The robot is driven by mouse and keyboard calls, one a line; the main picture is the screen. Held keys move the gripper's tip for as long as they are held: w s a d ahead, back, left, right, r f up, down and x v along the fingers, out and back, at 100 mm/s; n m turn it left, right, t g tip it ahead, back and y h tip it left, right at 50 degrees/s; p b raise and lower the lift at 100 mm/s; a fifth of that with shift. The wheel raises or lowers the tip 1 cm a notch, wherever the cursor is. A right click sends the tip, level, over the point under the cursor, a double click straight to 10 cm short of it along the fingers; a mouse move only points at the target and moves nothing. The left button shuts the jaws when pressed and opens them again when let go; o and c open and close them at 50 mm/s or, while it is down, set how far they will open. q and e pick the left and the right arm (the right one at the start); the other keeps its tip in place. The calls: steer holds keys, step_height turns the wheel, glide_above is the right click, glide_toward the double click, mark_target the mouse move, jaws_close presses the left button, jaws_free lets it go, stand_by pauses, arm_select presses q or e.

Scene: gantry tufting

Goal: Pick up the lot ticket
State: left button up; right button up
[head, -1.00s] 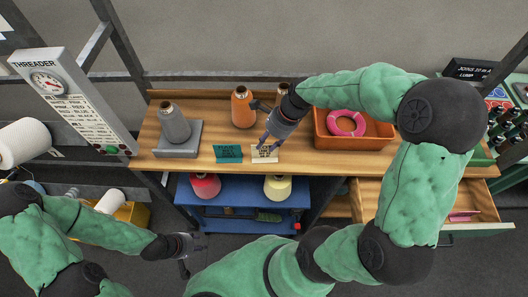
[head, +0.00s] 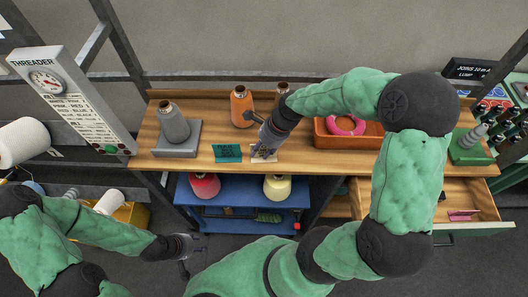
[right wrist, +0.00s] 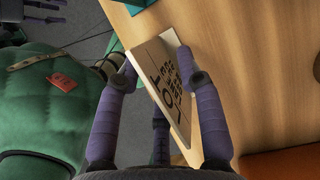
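The lot ticket (head: 271,159) is a small pale card with dark print near the front edge of the wooden worktop. My right gripper (head: 264,150) is low over it and partly hides it in the head view. In the right wrist view the ticket (right wrist: 166,82) lies between the purple fingers of my right gripper (right wrist: 156,66). One fingertip is at its left edge and another at its right edge. The fingers look spread, and firm contact cannot be made out. My left gripper (head: 192,252) is open and empty, low in front of the blue cart.
A grey cone (head: 173,122) on a grey base, an orange cone (head: 241,108) and an orange tray (head: 345,141) with a pink ring are on the worktop. An open drawer (head: 480,226) juts out at right.

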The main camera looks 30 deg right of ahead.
steer(key=shift+f, duration=0.15)
steer(key=shift+c, duration=0.3)
jaws_close()
stand_by(0.3)
